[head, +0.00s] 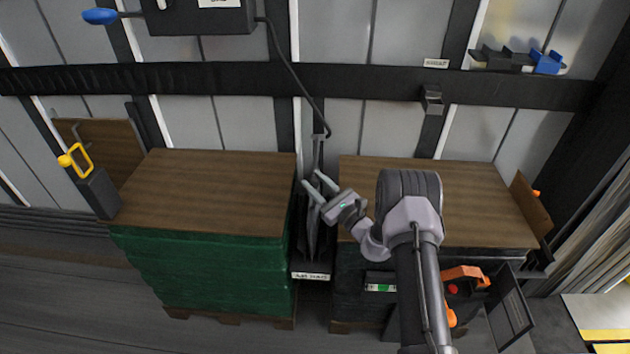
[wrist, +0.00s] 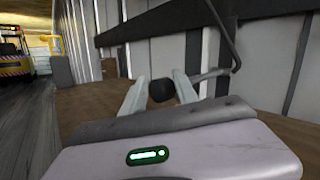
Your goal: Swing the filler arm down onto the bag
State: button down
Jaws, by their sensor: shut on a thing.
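The filler arm (head: 318,150) shows in the head view as a thin grey bar at the gap between two pallet stacks, with a black hose joined to its upper end. The grey bag (head: 312,228) stands upright in that gap, below my gripper. My gripper (head: 314,184) reaches in from the right above the gap. In the wrist view, its fingers are shut on a dark round knob (wrist: 161,90), with the filler arm (wrist: 212,75) running right from behind the fingers to the hose. Whether the filler arm touches the bag is hidden.
A green-wrapped stack (head: 205,270) with a wooden top stands left of the gap, and a dark stack with a wooden top (head: 450,190) right of it. A black box (head: 200,17) with a blue handle (head: 100,16) hangs on the wall. An orange-handled tool (head: 465,273) sits front right.

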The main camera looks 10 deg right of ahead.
jog(key=shift+s+d+f+h, duration=0.1)
jog(key=shift+s+f+h, duration=0.05)
jog(key=shift+f, duration=0.4)
jog(key=shift+s+d+f+h, duration=0.1)
jog(key=shift+s+f+h, duration=0.05)
jog(key=shift+f, duration=0.4)
jog(key=c, duration=1.4)
grip_release()
jog(key=shift+o, duration=0.5)
jog(key=shift+w+d+f+m, duration=0.3)
jog(key=shift+w+d+f, duration=0.1)
jog(key=shift+w+f, duration=0.15)
jog(key=shift+s+a+r, duration=0.2)
jog(key=shift+a+r, duration=0.05)
jog(key=shift+r, duration=0.25)
jog(key=s+r+p, duration=0.2)
jog(key=s+p, duration=0.1)
jog(key=s, duration=0.5)
jog(key=s+a+r+p, duration=0.1)
jog(key=s+r+p, duration=0.2)
jog(key=s, duration=0.5)
jog(key=shift+p, duration=0.75)
